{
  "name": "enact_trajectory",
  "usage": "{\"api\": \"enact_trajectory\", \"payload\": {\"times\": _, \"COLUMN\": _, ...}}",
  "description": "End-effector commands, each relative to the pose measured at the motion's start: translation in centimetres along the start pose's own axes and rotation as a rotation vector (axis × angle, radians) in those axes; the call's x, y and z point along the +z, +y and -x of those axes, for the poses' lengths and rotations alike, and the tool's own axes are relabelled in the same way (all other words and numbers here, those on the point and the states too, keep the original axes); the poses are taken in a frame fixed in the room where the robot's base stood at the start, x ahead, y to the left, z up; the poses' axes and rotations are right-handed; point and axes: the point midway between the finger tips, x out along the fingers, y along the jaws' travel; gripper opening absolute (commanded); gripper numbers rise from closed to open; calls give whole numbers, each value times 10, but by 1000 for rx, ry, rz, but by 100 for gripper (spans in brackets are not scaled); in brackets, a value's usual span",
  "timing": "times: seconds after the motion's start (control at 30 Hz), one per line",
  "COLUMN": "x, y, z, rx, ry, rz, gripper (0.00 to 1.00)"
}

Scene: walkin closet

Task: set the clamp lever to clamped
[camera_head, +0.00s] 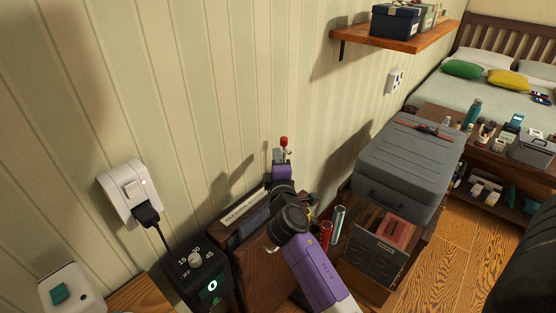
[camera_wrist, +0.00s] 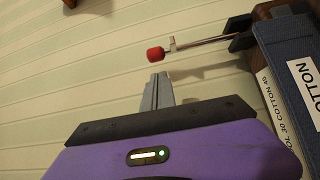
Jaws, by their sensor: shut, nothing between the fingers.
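The clamp lever is a thin metal rod with a red knob (camera_wrist: 155,54) in the wrist view. The rod runs right to a dark bracket (camera_wrist: 238,32) on the wood and blue-grey press (camera_wrist: 295,75). In the head view the red knob (camera_head: 284,141) shows just beyond my gripper (camera_head: 278,157), near the wall. My gripper (camera_wrist: 157,82) is shut and empty, its grey fingertips just below the knob in the wrist picture, seemingly apart from it. In the head view my purple arm hides part of the press (camera_head: 243,205) and most of the lever.
A timer box (camera_head: 197,270) with a dial and lit display stands left of the press. A wall socket (camera_head: 130,193) with a plug is above it. The striped wall is close behind.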

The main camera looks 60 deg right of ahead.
Motion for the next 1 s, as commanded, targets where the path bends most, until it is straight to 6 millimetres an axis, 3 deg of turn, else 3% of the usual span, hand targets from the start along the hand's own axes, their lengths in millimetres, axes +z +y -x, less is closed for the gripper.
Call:
{"api": "enact_trajectory", "payload": {"times": 0.2, "x": 1, "y": 2, "z": -36, "rx": 0, "ry": -2, "rz": 0, "gripper": 0}}
{"api": "enact_trajectory", "payload": {"times": 0.4, "x": 0, "y": 0, "z": -52, "rx": -1, "ry": -1, "rz": 0, "gripper": 0}}
{"api": "enact_trajectory", "payload": {"times": 1.0, "x": 1, "y": -3, "z": -54, "rx": 9, "ry": 0, "rz": -9, "gripper": 0}}
